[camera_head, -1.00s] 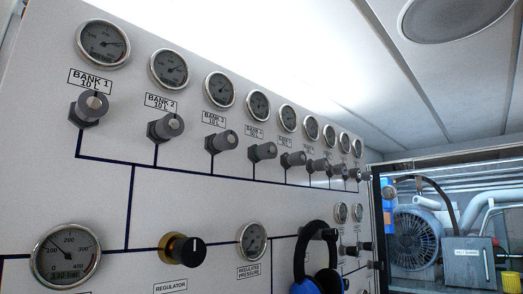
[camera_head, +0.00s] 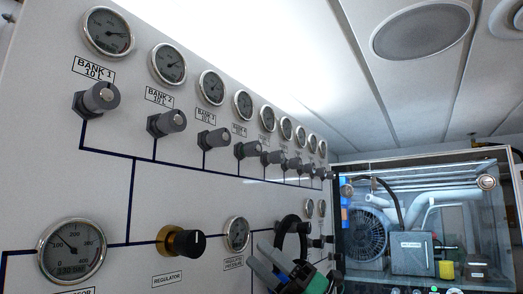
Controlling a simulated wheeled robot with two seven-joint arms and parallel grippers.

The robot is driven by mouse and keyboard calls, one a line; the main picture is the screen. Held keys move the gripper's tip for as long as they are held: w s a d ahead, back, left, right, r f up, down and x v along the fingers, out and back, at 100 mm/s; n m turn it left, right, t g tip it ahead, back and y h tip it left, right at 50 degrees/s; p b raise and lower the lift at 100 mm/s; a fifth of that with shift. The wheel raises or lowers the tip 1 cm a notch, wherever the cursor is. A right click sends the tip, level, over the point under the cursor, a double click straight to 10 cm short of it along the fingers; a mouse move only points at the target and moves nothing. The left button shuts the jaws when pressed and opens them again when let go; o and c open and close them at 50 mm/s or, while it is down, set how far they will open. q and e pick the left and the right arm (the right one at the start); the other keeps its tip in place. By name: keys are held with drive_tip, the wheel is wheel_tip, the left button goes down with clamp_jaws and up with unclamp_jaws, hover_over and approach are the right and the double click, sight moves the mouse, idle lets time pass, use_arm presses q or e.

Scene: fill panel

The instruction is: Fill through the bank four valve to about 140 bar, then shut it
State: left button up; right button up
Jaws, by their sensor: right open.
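The bank four valve (camera_head: 246,150) is a grey knob on the white panel, fourth in the row, below its small round gauge (camera_head: 243,104). Its label is too small to read surely. A larger gauge (camera_head: 72,250) at the lower left has a display that seems to read about 130 bar. My right gripper (camera_head: 262,259) is at the bottom centre, open, with grey fingers pointing up and left. It appears below and right of the bank four valve, apart from it. My left gripper is not in view.
Bank one (camera_head: 97,100), bank two (camera_head: 167,123) and bank three (camera_head: 213,139) valves stand to the left; several more knobs stand close together to the right. A regulator knob (camera_head: 181,242) sits below. A glazed machinery enclosure (camera_head: 420,160) is at right.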

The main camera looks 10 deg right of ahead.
wheel_tip(320, 180, up, 7)
drive_tip(key=s+a+n+g+h, duration=0.2)
drive_tip(key=s+n+g, duration=0.15)
drive_tip(key=n, duration=0.25)
drive_tip(key=t+h, duration=0.6)
drive_tip(key=h, duration=0.4)
approach(258, 150)
drive_tip(key=p+x, duration=0.6)
drive_tip(key=x, duration=0.1)
drive_tip(key=shift+w+a+r, duration=0.2)
drive_tip(key=shift+w+r, duration=0.05)
drive_tip(key=shift+f+p+x, duration=0.2)
drive_tip(key=shift+p+x, duration=0.15)
drive_tip(key=shift+x, duration=0.5)
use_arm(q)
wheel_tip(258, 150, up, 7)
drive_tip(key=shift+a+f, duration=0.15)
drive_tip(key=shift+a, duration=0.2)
use_arm(e)
drive_tip(key=c, duration=1)
